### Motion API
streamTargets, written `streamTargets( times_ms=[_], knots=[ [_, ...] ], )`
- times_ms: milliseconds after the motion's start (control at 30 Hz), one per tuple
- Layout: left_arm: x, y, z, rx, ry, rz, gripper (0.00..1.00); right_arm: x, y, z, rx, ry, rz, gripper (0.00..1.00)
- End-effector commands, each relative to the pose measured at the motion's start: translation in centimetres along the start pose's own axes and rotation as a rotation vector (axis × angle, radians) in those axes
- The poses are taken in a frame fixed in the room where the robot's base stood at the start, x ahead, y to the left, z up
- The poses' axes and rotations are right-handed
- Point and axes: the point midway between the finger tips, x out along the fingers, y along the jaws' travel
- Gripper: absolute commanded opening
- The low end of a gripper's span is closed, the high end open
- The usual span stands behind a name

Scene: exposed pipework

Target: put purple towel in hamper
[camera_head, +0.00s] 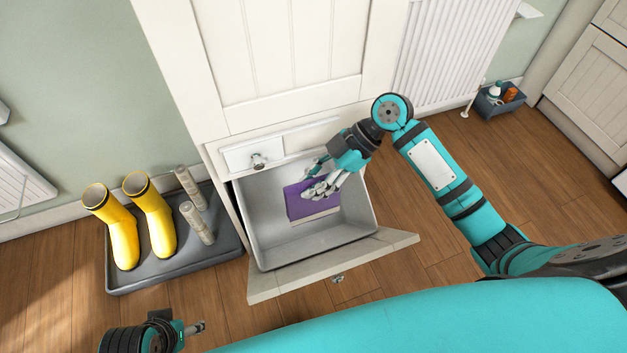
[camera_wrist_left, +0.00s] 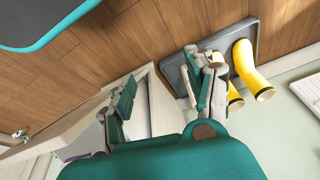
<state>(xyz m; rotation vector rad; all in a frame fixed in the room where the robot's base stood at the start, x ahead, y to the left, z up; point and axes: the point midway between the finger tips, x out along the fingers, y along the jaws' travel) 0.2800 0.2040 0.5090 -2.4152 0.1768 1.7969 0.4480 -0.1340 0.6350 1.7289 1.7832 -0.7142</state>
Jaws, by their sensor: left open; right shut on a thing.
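The purple towel (camera_head: 303,203) is a folded block with a pale lower layer, and it is inside the grey hamper (camera_head: 265,245), a bin in the pulled-out cabinet drawer. My right gripper (camera_head: 318,190) reaches down into the hamper from the right, shut on the towel, with its fingers covering part of it. My left gripper is at the lower left of the head view (camera_head: 190,328), well away from the towel. In the left wrist view its open fingers (camera_wrist_left: 165,95) show, with nothing between them.
The drawer front (camera_head: 385,252) stands out over the wood floor. A radiator (camera_head: 455,50) and a small caddy (camera_head: 500,105) are at the back right.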

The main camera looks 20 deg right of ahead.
Motion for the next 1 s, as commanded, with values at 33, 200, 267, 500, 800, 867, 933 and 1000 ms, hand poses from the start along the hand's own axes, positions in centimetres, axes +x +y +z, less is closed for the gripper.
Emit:
streamTargets(
  times_ms=[33,200,267,500,800,867,933,1000],
  knots=[
    [-0.3,0.0,0.0,0.0,0.005,-0.001,0.56,0.2,0.0,0.2,0.0,0.001,0.0,0.0],
    [-1.7,-0.1,0.0,-0.001,0.011,-0.002,0.56,0.6,0.0,0.6,0.0,0.001,0.0,0.0],
    [-2.1,-0.1,0.0,-0.001,0.013,-0.002,0.56,0.7,0.0,0.7,0.0,0.001,0.0,0.0],
    [-3.7,-0.1,0.2,-0.002,0.022,-0.004,0.56,1.4,0.0,1.4,0.001,0.0,0.0,0.0],
    [-2.3,-0.1,0.5,-0.002,0.022,-0.004,0.56,3.0,0.0,3.1,0.001,-0.001,-0.001,0.0],
    [-2.4,0.0,-0.2,-0.001,0.05,-0.002,0.56,3.0,0.0,3.0,0.0,0.0,0.0,0.0],
    [-2.3,0.0,-0.7,0.0,0.076,-0.001,0.56,3.2,0.0,3.2,0.0,0.0,0.0,0.0],
    [-2.2,0.1,-1.3,0.001,0.102,0.0,0.56,3.3,0.0,3.3,0.0,0.0,0.0,0.0]
  ],
)
